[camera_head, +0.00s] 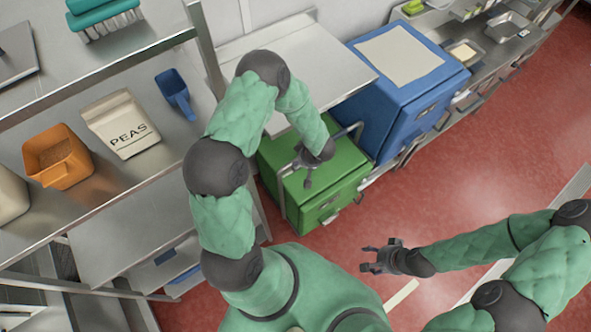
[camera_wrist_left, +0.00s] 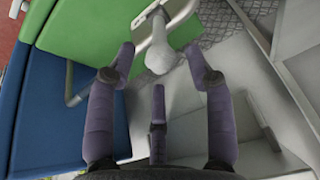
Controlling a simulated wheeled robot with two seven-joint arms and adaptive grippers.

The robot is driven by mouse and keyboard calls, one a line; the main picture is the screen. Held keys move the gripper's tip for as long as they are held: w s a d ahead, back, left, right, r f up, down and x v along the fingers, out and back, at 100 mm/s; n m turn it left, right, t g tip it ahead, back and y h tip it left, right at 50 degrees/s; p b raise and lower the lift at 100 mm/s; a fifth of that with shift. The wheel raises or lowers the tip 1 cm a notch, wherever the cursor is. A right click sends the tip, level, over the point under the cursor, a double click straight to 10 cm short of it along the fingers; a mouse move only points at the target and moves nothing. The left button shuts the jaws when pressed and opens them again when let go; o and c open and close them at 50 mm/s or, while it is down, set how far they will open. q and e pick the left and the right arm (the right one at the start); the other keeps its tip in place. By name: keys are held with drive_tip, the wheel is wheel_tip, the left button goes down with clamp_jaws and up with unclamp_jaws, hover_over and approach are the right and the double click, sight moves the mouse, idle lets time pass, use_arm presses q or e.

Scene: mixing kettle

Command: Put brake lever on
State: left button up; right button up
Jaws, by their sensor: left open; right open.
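A pale rounded knob on a metal bar (camera_wrist_left: 160,57), which looks like the lever, shows in the left wrist view beside the green box (camera_wrist_left: 100,28). My left gripper (camera_wrist_left: 160,50) is open, with its fingertips spread on either side of the knob in that view; I cannot tell whether they touch it. In the head view my left gripper (camera_head: 308,178) hangs over the green box (camera_head: 325,196), and the knob cannot be made out there. My right gripper (camera_head: 370,258) is open and empty above the red floor.
A blue box (camera_head: 395,85) with a pale top stands behind the green one. A steel table (camera_head: 300,60) lies behind my left arm. The shelf at left holds a PEAS bag (camera_head: 120,125), an orange container (camera_head: 58,158) and a blue scoop (camera_head: 175,92). The floor at right is clear.

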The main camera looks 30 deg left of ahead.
use_arm(q)
drive_tip(key=b+x, duration=0.6)
drive_tip(key=x, duration=0.1)
drive_tip(key=shift+f+b, duration=0.2)
drive_tip(key=shift+b, duration=0.15)
drive_tip(key=shift+r+p, duration=0.3)
drive_tip(key=shift+p, duration=0.05)
drive_tip(key=shift+w+a+f, duration=0.1)
drive_tip(key=shift+a+f, duration=0.1)
drive_tip(key=shift+f, duration=0.35)
clamp_jaws()
